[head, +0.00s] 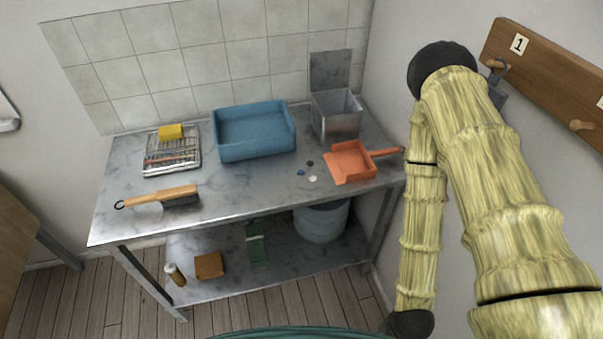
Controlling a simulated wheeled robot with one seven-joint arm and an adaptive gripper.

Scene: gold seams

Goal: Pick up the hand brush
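The hand brush (160,195) lies on the metal table top near its front left edge. It has a wooden handle and back, dark bristles under its right end, and a dark ring at its left end. Nothing covers it. My arm hangs on the right side of the head view, well apart from the brush, with its lower end at the bottom of the picture. My gripper does not show.
The metal table (235,185) also holds a wire rack (155,165) with a yellow sponge (171,132), a blue tub (254,148), an open metal bin (337,118) and an orange dustpan (349,167). Small bits lie beside the dustpan. A lower shelf (205,287) holds several things.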

